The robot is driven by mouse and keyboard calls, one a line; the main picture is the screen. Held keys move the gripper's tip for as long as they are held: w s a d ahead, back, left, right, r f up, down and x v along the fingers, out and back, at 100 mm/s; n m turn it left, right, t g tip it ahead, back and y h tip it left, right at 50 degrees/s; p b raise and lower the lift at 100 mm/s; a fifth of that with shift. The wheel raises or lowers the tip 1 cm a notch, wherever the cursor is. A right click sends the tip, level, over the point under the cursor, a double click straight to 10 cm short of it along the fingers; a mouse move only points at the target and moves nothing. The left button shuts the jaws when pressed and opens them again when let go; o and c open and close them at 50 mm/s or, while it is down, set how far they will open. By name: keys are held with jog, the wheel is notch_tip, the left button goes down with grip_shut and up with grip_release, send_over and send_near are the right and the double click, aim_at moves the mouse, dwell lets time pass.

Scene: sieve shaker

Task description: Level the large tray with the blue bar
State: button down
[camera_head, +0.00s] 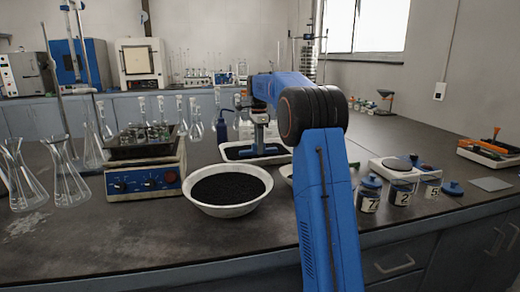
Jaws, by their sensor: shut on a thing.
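The large tray (226,157) is white and shallow, with dark grains in it. It stands behind the white bowl, partly hidden by my arm. My gripper (260,142) points down over the tray, its fingers small in this view. It is shut on the blue bar (266,151), of which only a little shows low in the tray. I cannot tell whether the bar touches the grains, and the right part of the tray is hidden.
A white bowl of black grains (229,208) stands in front of the tray. A shaker with red and blue knobs (145,182) and glass flasks (65,185) are at left. Numbered jars (369,196) and a white scale (395,170) are at right. A blue bottle (222,128) stands behind the tray.

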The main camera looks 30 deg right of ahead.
jog(key=shift+w+d, duration=0.35)
jog(key=shift+w, duration=1.15)
jog(key=shift+w+d, duration=0.35)
jog(key=shift+w, duration=1.1)
jog(key=shift+w+d, duration=0.35)
jog(key=shift+w, duration=1.15)
jog(key=shift+w+r, duration=0.15)
jog(key=shift+r, duration=2.85)
